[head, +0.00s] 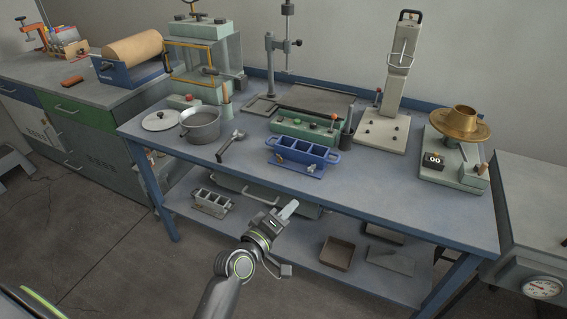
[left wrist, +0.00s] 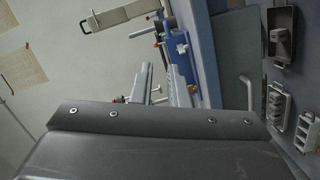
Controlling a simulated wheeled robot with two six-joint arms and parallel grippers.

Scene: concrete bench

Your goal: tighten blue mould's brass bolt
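The blue mould (head: 300,155) is a long block with several open compartments and end handles, standing near the front edge of the bench. A small brass-coloured bolt (head: 280,158) shows at its left front, and a pale wing-shaped fitting (head: 311,168) on its front face. In the left wrist view the mould (left wrist: 167,40) appears sideways beyond the fingers, with the pale fitting (left wrist: 182,48) on it. My left gripper (head: 289,209) is in front of the bench edge, below and apart from the mould. My right gripper is not in view.
A grey mould (head: 211,202) is on the lower shelf.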

